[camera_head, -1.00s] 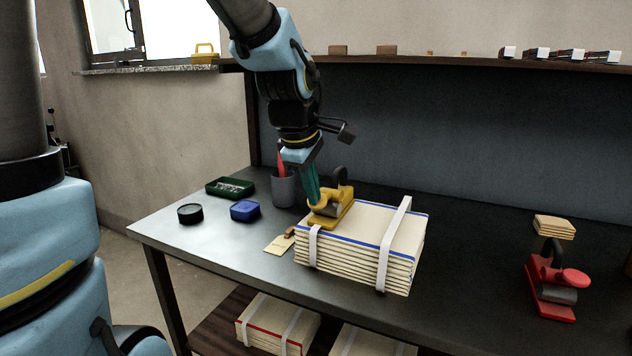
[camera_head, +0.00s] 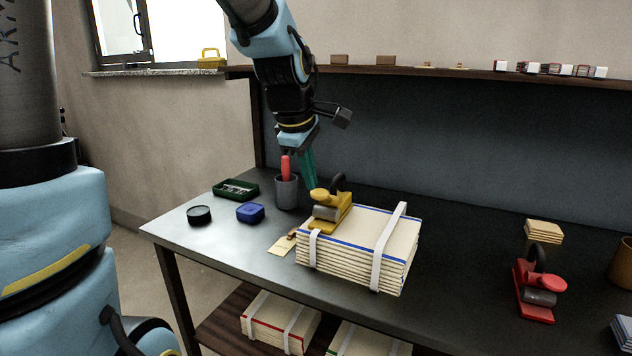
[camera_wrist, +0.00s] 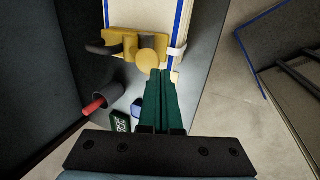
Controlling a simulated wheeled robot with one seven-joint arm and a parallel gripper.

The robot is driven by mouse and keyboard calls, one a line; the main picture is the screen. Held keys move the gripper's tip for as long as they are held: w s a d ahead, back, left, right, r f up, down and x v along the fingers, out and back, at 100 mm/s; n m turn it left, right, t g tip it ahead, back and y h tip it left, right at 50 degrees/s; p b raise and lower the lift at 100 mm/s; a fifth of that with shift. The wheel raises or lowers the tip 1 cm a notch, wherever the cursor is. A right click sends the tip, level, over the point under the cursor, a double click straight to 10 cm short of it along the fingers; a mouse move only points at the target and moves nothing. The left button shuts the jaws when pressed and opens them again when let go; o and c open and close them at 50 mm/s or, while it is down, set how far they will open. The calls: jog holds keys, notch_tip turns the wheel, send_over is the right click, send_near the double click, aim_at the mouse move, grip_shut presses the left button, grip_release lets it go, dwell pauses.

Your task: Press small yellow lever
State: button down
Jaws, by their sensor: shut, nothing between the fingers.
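The pad also shows in the wrist view (camera_wrist: 147,61). My gripper (camera_head: 311,184) has green fingers, shut and empty, just behind and above the yellow tool. In the wrist view the fingertips (camera_wrist: 160,72) appear close beside the pad; I cannot tell whether they touch.
A grey cup with a red-handled item (camera_head: 286,192) stands just left of my gripper. A blue box (camera_head: 250,212), a black round tin (camera_head: 199,215) and a green tray (camera_head: 236,189) lie farther left. A similar red tool (camera_head: 535,290) stands at the right.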

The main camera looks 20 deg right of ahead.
jog(key=w+d+b+v, duration=0.1)
jog(key=v, duration=0.8)
jog(key=shift+r, duration=0.5)
jog(key=shift+a, duration=0.15)
